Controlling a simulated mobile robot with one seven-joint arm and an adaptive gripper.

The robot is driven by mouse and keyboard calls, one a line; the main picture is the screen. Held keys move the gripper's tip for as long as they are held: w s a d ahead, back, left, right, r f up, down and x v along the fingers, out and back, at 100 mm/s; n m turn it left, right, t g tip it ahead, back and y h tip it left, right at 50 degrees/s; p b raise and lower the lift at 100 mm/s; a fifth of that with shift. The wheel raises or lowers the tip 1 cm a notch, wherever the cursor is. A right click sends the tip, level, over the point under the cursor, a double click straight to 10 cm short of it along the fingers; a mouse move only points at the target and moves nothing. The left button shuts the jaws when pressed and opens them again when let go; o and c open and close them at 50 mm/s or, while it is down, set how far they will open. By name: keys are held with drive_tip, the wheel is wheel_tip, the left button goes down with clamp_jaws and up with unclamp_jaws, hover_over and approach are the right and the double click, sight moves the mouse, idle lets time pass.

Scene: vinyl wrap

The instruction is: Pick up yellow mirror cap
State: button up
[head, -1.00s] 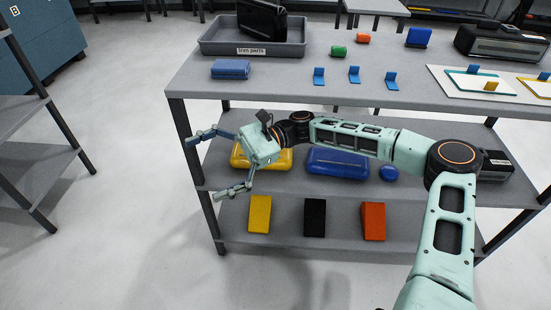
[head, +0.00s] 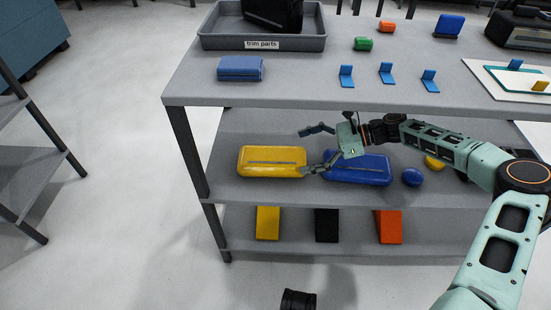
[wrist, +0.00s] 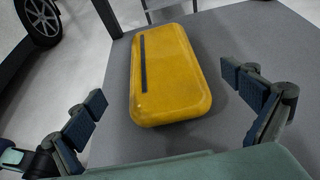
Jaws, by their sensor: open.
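A large yellow rounded piece (head: 262,162) with a dark slot lies at the left of the middle shelf. A smaller yellow rounded piece (head: 434,162) lies farther right, partly hidden behind my arm. I cannot tell for sure which one is the mirror cap. My gripper (head: 303,152) is open and empty, at the right end of the large yellow piece, pointing left. In the wrist view the large yellow piece (wrist: 178,80) lies ahead between the spread fingers, and no contact with it shows.
A large blue piece (head: 358,170) lies beside my gripper, with a small blue oval piece (head: 412,177) to its right. The tabletop (head: 300,88) overhangs this shelf. Yellow, black and orange blocks stand on the bottom shelf (head: 345,233).

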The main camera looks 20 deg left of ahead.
sight(276, 156)
drive_tip(key=b+x, duration=0.1)
drive_tip(key=x, duration=0.3)
drive_tip(key=shift+s, duration=0.1)
drive_tip(key=shift+r+b+x, duration=0.15)
drive_tip(key=shift+b+x, duration=0.45)
drive_tip(key=shift+x, duration=0.75)
drive_tip(key=shift+r+b+x, duration=0.1)
drive_tip(key=shift+b+x, duration=0.5)
drive_tip(key=shift+x, duration=0.75)
drive_tip(key=shift+a, duration=0.15)
drive_tip(key=c, duration=1.2)
